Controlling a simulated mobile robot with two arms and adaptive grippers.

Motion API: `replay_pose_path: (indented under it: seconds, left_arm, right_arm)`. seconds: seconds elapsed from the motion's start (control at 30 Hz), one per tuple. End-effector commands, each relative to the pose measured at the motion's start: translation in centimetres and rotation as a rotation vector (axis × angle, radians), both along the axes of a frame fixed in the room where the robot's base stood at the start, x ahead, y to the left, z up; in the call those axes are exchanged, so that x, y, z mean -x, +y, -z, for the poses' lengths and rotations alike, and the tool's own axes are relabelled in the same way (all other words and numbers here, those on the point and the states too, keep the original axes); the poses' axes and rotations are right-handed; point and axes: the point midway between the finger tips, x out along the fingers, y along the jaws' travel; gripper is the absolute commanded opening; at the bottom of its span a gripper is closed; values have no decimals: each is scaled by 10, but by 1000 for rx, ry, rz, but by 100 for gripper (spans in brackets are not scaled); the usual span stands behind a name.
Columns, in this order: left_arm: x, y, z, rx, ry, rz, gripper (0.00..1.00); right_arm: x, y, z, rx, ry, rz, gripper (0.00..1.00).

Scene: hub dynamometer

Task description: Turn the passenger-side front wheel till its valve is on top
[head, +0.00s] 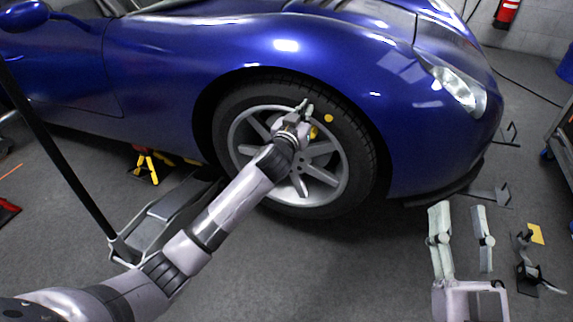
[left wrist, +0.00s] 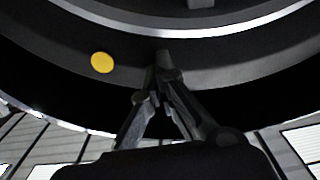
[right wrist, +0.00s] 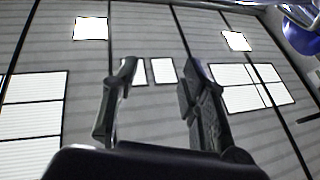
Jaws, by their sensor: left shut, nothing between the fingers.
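The front wheel (head: 318,176) of the blue car has a silver spoked rim and a black tyre (head: 352,190). A round yellow dot (head: 329,118) sits on the tyre's upper right sidewall; this dot also shows in the left wrist view (left wrist: 102,62). I cannot make out the valve itself. My left gripper (head: 306,106) is shut and empty, its tips over the upper tyre near the rim edge. In the left wrist view its tips (left wrist: 163,58) overlap the tyre; contact is unclear. My right gripper (head: 459,207) is open and empty, away from the wheel, right of it in the picture.
A floor jack (head: 160,222) with a long dark handle stands left of the wheel. A yellow jack stand (head: 150,165) is under the car. Black metal stands and a yellow item (head: 536,234) lie at the right. The floor in front of the wheel is mostly clear.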

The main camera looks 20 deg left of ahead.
Motion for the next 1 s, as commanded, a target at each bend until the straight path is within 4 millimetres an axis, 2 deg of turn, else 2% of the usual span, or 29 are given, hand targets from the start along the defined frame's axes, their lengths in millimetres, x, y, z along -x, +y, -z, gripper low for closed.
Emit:
replay_pose_path:
  seconds: [0.7,1.0]
  left_arm:
    - [2,18,-5,0,0,-1,0]
    - [2,19,-5,0,0,-2,0]
  right_arm:
    - [-14,-4,49,75,270,19,40]
    - [-14,-5,53,80,288,20,40]
